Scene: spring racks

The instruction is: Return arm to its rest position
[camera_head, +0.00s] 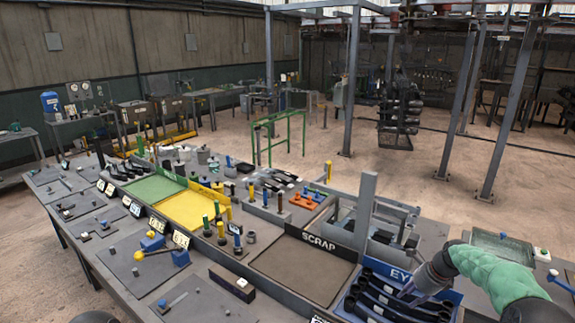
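My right arm, with a green sleeve, comes in from the right edge. Its dark gripper (410,289) is low over the blue bin marked "EY..." (398,271), which holds several black leaf-like parts (378,297). The fingertips are small and dark against these parts, so I cannot tell whether they are open, shut or touching one. My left gripper is not in view; only a dark rounded shape shows at the bottom edge on the left.
The long grey workbench (120,260) carries a brown-floored tray marked SCRAP (305,275), a yellow tray (190,208), a green tray (153,188) and upright pegs. A grey post (364,210) stands left of my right arm. A mesh tray (502,247) lies at right.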

